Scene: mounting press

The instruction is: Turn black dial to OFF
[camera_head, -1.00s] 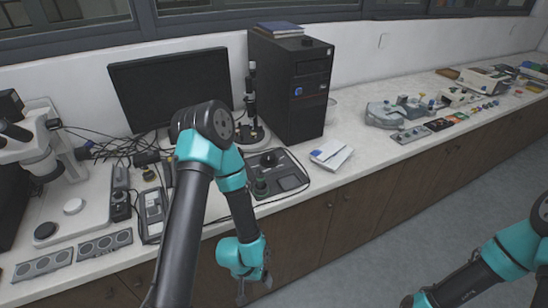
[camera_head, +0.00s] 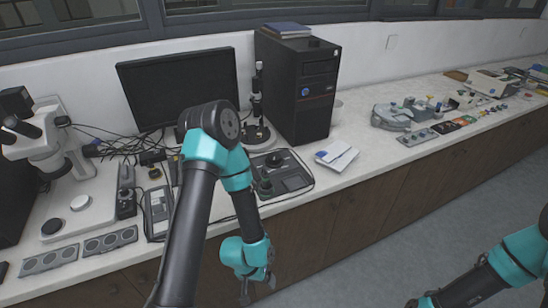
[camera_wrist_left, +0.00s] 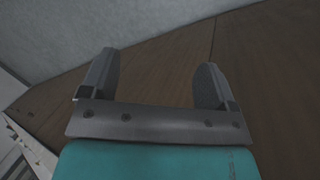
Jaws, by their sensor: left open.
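My left gripper (camera_head: 258,288) hangs in front of the bench's wooden cabinet doors, below the worktop edge. In the left wrist view its two dark fingers (camera_wrist_left: 152,80) stand wide apart with nothing between them, facing brown cabinet panels. A dark control pad (camera_head: 290,178) lies on the bench behind my left arm. It carries a round black knob-like part (camera_head: 274,160) and a dark green-grey one (camera_head: 264,186). I cannot tell which thing is the black dial, and no OFF marking is readable. My right arm (camera_head: 490,262) enters at the lower right; its gripper is outside the picture.
A black computer tower (camera_head: 300,90) and a monitor (camera_head: 180,88) stand at the back of the bench. A microscope (camera_head: 50,150) is at the left. White papers (camera_head: 336,156) lie right of the pad. Small instruments (camera_head: 405,113) sit farther right. The floor in front is clear.

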